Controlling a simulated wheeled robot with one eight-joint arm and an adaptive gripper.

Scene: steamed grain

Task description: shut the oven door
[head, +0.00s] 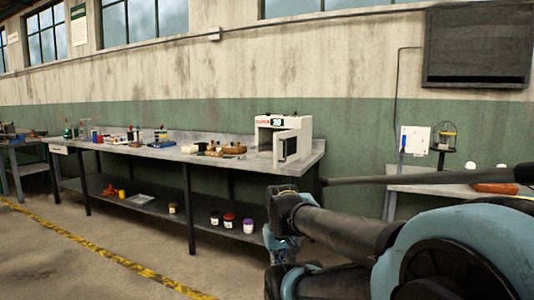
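The oven (265,136) is a small white box with a dark display, standing on the right end of the long grey workbench (190,153). Its door (291,146) stands open, swung out toward the front right, with a dark window in it. My arm fills the lower right of the head view, in front of the bench's right end and below the oven. The end of the arm points away or is hidden behind its own links, so my gripper's fingers cannot be made out. Nothing of mine visibly touches the door.
Wooden items (226,150) lie left of the oven. Several jars (229,219) stand on the lower shelf. Open floor (120,235) with a yellow line lies front left.

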